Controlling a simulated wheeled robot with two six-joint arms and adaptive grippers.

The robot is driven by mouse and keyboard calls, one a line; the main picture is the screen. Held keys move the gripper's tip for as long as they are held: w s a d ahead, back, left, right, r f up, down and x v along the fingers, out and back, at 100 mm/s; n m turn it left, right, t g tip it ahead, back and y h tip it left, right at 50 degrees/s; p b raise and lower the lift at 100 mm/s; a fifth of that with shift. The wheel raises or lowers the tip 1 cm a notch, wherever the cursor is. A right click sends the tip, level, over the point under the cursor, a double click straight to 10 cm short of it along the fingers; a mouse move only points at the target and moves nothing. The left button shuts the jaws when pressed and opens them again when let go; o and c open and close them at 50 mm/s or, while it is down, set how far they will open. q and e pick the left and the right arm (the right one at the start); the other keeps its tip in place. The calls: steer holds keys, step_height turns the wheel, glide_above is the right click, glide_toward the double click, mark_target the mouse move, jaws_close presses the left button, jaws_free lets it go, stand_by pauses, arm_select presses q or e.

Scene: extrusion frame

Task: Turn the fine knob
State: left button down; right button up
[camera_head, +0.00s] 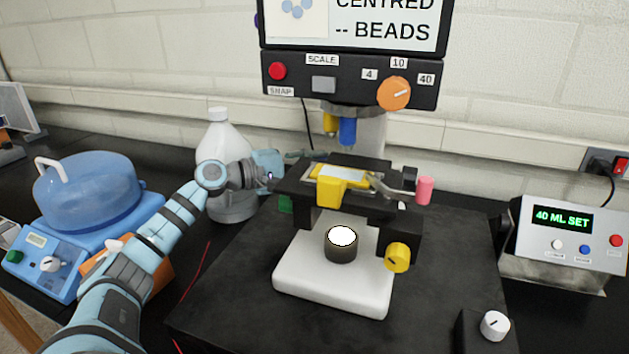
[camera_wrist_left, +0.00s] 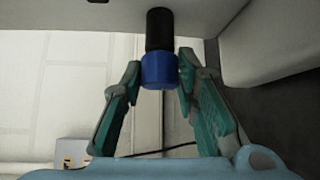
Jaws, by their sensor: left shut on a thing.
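The microscope has a white base (camera_head: 300,270) and a dark stage. In the left wrist view, a blue knob (camera_wrist_left: 159,72) on a black shaft (camera_wrist_left: 159,28) points towards the camera. The teal fingers of my left gripper (camera_wrist_left: 159,68) are shut on the blue knob, one on each side. In the head view, my left gripper (camera_head: 296,154) is behind the stage's left rear, and the knob there is hidden. No label marks the fine knob. My right gripper is out of view.
A white bottle (camera_head: 222,145) stands behind my left forearm. A blue device with a domed lid (camera_head: 88,190) is at the left. The control panel (camera_head: 350,85) hangs above the stage. A display box (camera_head: 565,235) and a white dial (camera_head: 494,325) are at the right.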

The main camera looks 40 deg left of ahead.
arm_select(q)
steer(key=c, duration=1.2)
jaws_free()
steer(key=shift+s, duration=0.15)
steer(key=shift+c, duration=0.2)
